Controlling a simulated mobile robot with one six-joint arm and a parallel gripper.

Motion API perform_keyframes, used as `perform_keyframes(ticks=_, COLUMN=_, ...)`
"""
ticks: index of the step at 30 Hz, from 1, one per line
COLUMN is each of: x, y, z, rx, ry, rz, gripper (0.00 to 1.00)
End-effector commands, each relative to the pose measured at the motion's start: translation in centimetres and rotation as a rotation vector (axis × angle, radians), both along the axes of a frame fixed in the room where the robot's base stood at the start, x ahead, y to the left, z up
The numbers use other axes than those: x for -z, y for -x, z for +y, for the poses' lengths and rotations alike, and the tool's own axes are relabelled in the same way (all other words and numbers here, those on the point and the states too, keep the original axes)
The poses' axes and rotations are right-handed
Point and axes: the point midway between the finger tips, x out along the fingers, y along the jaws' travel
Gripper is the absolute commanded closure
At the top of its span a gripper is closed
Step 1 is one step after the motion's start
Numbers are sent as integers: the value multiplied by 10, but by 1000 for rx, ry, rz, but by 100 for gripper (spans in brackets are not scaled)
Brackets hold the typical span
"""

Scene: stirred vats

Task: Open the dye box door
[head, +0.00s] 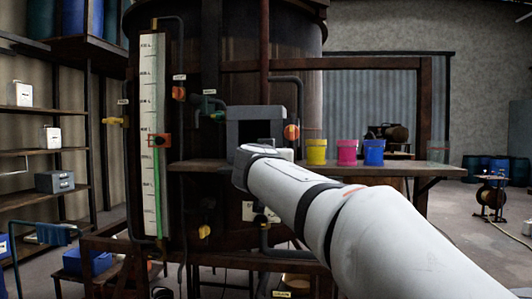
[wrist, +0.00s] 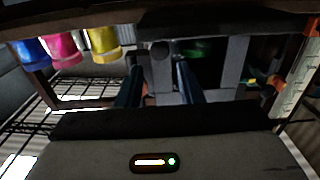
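The dye box (head: 238,114) is a grey box on the wooden shelf beside the vat, with a dark opening facing me. In the wrist view the box (wrist: 236,68) shows grey uprights around a dark inside with something green. A narrow grey upright with a small round mark (wrist: 160,66) shows between my fingers; I cannot tell if it is the door edge or the frame. My gripper (wrist: 158,84) has its two dark fingers apart, with gaps beside that upright. In the head view my arm hides the fingers and the lower front of the box.
Yellow (head: 316,150), pink (head: 347,151) and blue (head: 374,152) pots stand on the shelf right of the box. An orange valve (head: 291,132) and pipe are close to the box. A level gauge (head: 151,120) stands left.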

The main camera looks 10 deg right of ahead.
Motion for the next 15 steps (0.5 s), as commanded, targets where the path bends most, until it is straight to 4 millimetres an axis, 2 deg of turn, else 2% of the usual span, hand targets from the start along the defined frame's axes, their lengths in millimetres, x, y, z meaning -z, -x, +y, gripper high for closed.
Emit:
perform_keyframes(ticks=3, x=-3, y=-21, z=-7, rx=3, ry=2, rz=5, gripper=66)
perform_keyframes(ticks=9, x=-2, y=-47, z=-16, rx=1, ry=2, rz=4, gripper=66)
perform_keyframes(ticks=15, x=0, y=-58, z=-19, rx=0, ry=0, rz=2, gripper=66)
